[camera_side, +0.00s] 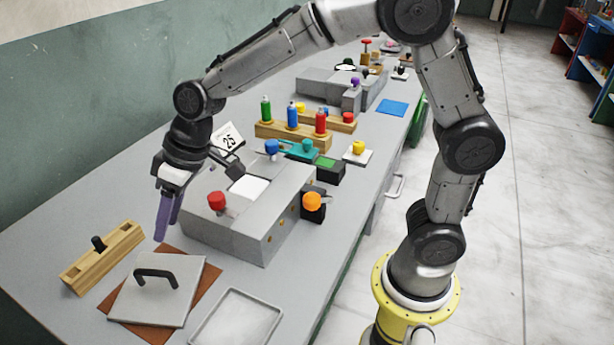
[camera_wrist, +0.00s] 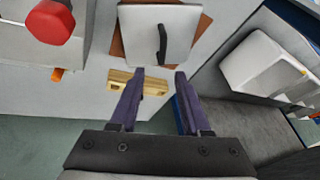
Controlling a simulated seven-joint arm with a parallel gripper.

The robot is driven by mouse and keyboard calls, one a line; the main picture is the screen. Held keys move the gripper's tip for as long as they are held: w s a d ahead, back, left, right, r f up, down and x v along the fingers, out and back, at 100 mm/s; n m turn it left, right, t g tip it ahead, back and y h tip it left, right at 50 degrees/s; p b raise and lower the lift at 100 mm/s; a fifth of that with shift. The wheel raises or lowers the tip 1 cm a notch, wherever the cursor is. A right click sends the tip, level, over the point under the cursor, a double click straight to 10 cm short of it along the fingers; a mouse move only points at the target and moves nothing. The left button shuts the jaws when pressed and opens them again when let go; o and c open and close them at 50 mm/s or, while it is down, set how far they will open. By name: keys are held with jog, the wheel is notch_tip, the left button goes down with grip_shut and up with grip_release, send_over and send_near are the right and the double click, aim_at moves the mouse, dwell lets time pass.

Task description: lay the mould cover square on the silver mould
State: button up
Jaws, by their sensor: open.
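The mould cover is a flat grey square plate (camera_side: 185,300) with a black arched handle (camera_side: 157,276). It lies on a brown mat (camera_side: 206,289) at the front left and also shows in the wrist view (camera_wrist: 190,20). A silver-grey mould block (camera_side: 222,237) stands behind it to the right, with a pale square on top (camera_side: 250,188) and nothing lying over that. My gripper (camera_side: 167,217) points down with two purple fingers, left of the block and beyond the cover. In the wrist view the fingers (camera_wrist: 160,74) are apart and empty, with the handle ahead of their tips.
A red knob (camera_side: 216,201) and an orange knob (camera_side: 313,202) stick out at the block. A wooden block with a black peg (camera_side: 103,257) lies left of the cover. A shallow pale tray (camera_side: 236,320) lies at the front edge. Bottles in a wooden rack (camera_side: 291,134) stand behind.

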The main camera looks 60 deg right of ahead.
jog(key=s+d+r+m+t+h, duration=0.1)
jog(key=s+d+r, duration=0.2)
jog(key=s+d, duration=0.4)
jog(key=s+d+r+m+h, duration=0.1)
jog(key=s+d+r, duration=0.3)
jog(key=s+d, duration=0.3)
jog(key=s, duration=0.3)
jog(key=shift+r+t, duration=0.2)
jog(key=shift+t, duration=0.2)
jog(key=shift+o, duration=0.4)
jog(key=s+d+f+m+h, duration=0.1)
jog(key=s+d+f, duration=0.1)
jog(key=s+d, duration=0.2)
jog(key=s, duration=0.3)
jog(key=shift+s+m+h, duration=0.3)
jog(key=shift+s+m, duration=0.05)
jog(key=shift+m, duration=0.05)
